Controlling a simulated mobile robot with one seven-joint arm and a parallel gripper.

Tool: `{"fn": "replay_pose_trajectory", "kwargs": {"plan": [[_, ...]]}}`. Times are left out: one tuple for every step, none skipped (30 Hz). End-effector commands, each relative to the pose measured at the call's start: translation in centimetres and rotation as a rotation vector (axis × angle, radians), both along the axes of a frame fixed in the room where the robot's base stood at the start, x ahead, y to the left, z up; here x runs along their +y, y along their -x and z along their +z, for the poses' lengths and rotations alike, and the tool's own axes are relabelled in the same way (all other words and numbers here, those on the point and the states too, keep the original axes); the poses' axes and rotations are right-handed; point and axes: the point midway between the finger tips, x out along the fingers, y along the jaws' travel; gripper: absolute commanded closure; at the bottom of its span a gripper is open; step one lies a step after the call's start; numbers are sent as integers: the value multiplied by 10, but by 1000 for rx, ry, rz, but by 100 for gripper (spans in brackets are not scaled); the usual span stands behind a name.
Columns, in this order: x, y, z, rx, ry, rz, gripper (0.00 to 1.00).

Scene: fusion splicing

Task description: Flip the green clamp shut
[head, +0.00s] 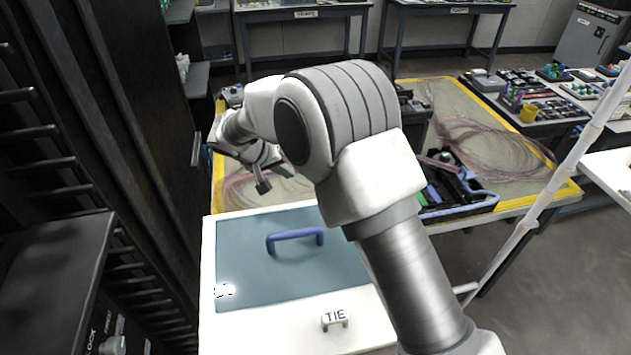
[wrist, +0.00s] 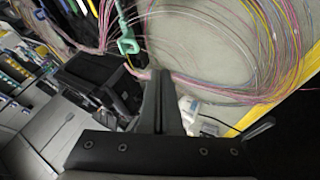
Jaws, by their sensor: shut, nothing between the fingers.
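A pale green piece that looks like the green clamp (wrist: 128,46) shows in the wrist view, upper left of centre, among the pink cables. Whether it is open or shut is too small to tell. I cannot make it out in the head view, where my arm covers much of the middle. My gripper (wrist: 158,75) is shut and empty, its fingertips a little below and right of the green piece in the wrist picture. In the head view my gripper (head: 263,187) hangs over the left part of the yellow-edged table, apart from the white box.
A black rack (head: 110,110) rises close at left. A black tray (head: 455,208) with coloured parts sits right of my arm. Loose pink cables (head: 490,145) lie on the yellow-edged table (head: 440,95).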

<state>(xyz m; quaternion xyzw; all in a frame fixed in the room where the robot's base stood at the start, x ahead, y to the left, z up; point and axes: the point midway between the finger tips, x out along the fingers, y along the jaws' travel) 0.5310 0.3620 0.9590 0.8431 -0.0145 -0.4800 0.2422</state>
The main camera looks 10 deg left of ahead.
Motion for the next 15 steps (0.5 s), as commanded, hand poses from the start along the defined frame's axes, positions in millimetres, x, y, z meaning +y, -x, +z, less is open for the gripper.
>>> {"fn": "replay_pose_trajectory", "kwargs": {"plan": [[0,0,0,0,0,0,100],[0,0,0,0,0,0,100],[-1,-1,-1,1,0,0,100],[-1,-2,-2,0,1,-1,100],[-2,-3,-4,1,1,-1,100],[-3,-5,-7,1,1,-1,100],[-4,-7,-10,1,1,-1,100],[-5,-9,-13,2,1,-2,100],[-7,-12,-19,2,1,-2,100],[-8,-15,-24,3,2,-2,100],[-10,-18,-28,3,2,-3,100],[-12,-23,-35,3,2,-4,100],[-14,-26,-41,4,1,-3,100],[-16,-30,-46,3,1,-3,100],[-18,-35,-53,4,3,-3,100]]}}
